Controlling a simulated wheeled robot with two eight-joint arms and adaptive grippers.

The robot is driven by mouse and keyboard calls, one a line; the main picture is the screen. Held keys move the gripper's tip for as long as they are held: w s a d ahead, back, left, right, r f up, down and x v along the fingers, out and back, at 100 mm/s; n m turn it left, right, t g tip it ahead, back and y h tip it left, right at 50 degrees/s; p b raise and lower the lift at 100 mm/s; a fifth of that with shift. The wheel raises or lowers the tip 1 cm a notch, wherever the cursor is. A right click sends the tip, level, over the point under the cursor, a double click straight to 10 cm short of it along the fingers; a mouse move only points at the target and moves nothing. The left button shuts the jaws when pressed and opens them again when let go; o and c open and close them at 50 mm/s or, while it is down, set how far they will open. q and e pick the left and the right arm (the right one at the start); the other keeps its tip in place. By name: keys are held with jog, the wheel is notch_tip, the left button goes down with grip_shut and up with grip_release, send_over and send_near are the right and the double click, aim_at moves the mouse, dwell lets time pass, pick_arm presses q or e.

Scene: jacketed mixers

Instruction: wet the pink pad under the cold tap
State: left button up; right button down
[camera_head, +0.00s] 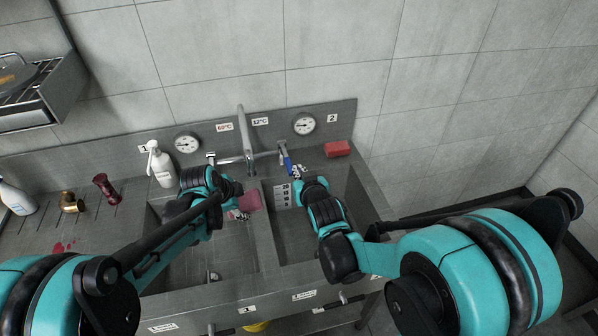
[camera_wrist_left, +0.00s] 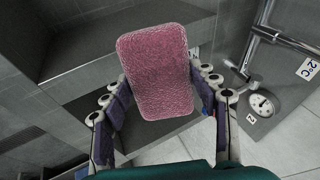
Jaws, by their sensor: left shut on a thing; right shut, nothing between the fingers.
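The pink pad (camera_head: 250,201) is held between the fingers of my left gripper (camera_head: 238,214), over the left basin near the divider. In the left wrist view the pad (camera_wrist_left: 158,70) fills the space between the finger pads. The mixer tap (camera_head: 246,130) stands at the back wall, its spout above and behind the pad; I see no water stream. The blue tap handle (camera_head: 285,157) is on the right side, under the 12°C label (camera_head: 260,121). My right gripper (camera_head: 297,172) is shut and empty, just in front of the blue handle; whether they touch is unclear.
A red block (camera_head: 338,149) lies on the ledge at right. A white pump bottle (camera_head: 160,165) stands at left. Two gauges (camera_head: 304,124) are on the splashback.

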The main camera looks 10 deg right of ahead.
pick_arm(q)
jog(key=s+a, duration=0.4)
jog(key=s, duration=0.2)
jog(key=shift+s+a, duration=0.15)
jog(key=shift+a, duration=0.2)
dwell(1.3)
jog(key=s+a+r+p, duration=0.3)
jog(key=s+r+p, duration=0.1)
dwell(0.5)
dwell(1.1)
